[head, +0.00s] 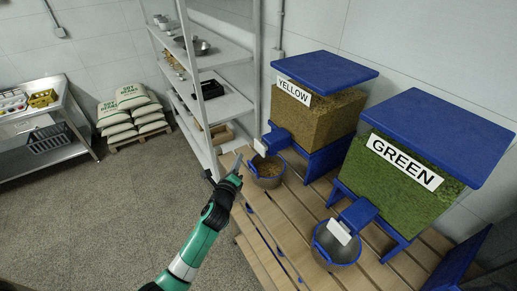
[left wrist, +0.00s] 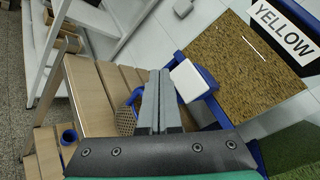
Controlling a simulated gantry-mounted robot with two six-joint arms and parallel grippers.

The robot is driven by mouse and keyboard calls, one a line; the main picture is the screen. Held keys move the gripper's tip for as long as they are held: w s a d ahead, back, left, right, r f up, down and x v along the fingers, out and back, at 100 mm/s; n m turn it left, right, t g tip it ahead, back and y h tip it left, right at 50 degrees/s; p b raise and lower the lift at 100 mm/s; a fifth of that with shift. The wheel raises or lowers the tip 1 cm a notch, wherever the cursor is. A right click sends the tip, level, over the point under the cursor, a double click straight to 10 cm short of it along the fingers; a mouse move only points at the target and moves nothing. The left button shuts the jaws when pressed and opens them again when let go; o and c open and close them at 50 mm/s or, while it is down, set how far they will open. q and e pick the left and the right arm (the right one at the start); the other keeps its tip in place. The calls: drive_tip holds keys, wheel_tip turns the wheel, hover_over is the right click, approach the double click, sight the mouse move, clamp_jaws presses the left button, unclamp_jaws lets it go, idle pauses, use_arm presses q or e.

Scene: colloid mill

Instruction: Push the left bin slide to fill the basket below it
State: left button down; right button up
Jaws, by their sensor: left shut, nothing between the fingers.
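The left bin (head: 317,110), labelled YELLOW, is filled with tan-brown grain under a blue lid. It also shows in the left wrist view (left wrist: 245,65). Its white slide plate (head: 260,147) sits at the front of the blue spout and shows in the left wrist view (left wrist: 189,80). The basket (head: 267,170) below it has a blue rim and brown contents; in the left wrist view the fingers partly hide it (left wrist: 126,121). My left gripper (head: 236,166) is shut and empty, left of the basket and slide, apparently apart from the plate. My right gripper is not in view.
The GREEN bin (head: 402,180) stands to the right with its white slide (head: 339,231) and a grey basket (head: 336,246). Both stand on a slatted wooden table (head: 283,215). A white shelf rack (head: 218,105) stands behind my left gripper.

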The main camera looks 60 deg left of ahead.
sight(260, 148)
use_arm(q)
drive_tip(key=s+p, duration=0.1)
drive_tip(key=s, duration=0.3)
drive_tip(key=shift+p, duration=0.4)
drive_tip(key=shift+w, duration=0.1)
drive_tip(key=w+b, duration=0.6)
drive_tip(key=w, duration=0.2)
drive_tip(key=shift+w, duration=0.4)
drive_tip(key=shift+b, duration=0.3)
idle(1.3)
